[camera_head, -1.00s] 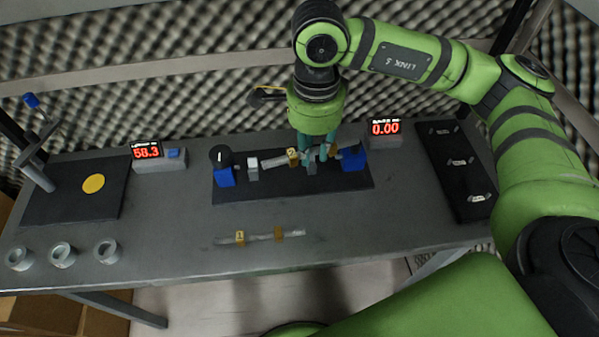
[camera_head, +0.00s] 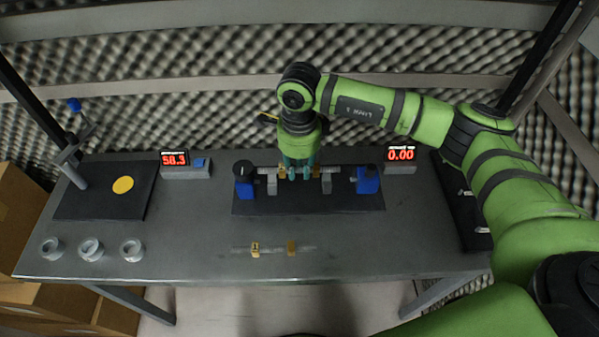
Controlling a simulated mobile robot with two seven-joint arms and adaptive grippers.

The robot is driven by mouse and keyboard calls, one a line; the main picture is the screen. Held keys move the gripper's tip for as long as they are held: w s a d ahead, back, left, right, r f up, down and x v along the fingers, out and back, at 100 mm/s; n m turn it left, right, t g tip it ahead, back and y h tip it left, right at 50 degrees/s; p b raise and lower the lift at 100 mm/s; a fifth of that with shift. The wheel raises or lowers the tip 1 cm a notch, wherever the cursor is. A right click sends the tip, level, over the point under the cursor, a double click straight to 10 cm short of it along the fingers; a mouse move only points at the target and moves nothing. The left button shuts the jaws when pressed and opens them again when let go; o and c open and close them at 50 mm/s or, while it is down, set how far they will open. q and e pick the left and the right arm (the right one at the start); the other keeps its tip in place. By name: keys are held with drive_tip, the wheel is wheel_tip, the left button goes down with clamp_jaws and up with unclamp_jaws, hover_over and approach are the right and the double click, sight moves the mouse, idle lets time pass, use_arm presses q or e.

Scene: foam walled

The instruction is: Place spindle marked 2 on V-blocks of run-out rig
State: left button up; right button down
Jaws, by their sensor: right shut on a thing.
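The spindle marked 2 (camera_head: 268,170) is a grey shaft with yellow tags, lying level along the run-out rig's dark base plate (camera_head: 340,202). My right gripper (camera_head: 298,174) points down and is shut on its middle, hiding part of the shaft. The left V-block (camera_head: 272,186) and right V-block (camera_head: 326,183) are grey and stand under the shaft's two sides. I cannot tell whether the shaft touches them. Its tag number is too small to read now. The spindle marked 1 (camera_head: 272,249) lies on the table in front. My left gripper is not in view.
Blue rig posts (camera_head: 244,186) and (camera_head: 368,181) stand at the plate's ends. A display reading 58.3 (camera_head: 175,159) and one reading 0.00 (camera_head: 401,155) stand behind. Several rings (camera_head: 91,249) lie front left. A dark tray (camera_head: 470,195) is at right, partly behind my arm.

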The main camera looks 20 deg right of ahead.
sight(300, 171)
wheel_tip(300, 171, down, 3)
drive_tip(key=shift+f+p, duration=0.15)
drive_tip(key=shift+p, duration=0.6)
drive_tip(key=shift+f, duration=0.15)
drive_tip(key=shift+f, duration=0.1)
drive_tip(key=shift+f+b, duration=0.15)
drive_tip(key=shift+b, duration=0.2)
drive_tip(key=c, duration=1.1)
unclamp_jaws()
drive_tip(key=shift+r, duration=0.2)
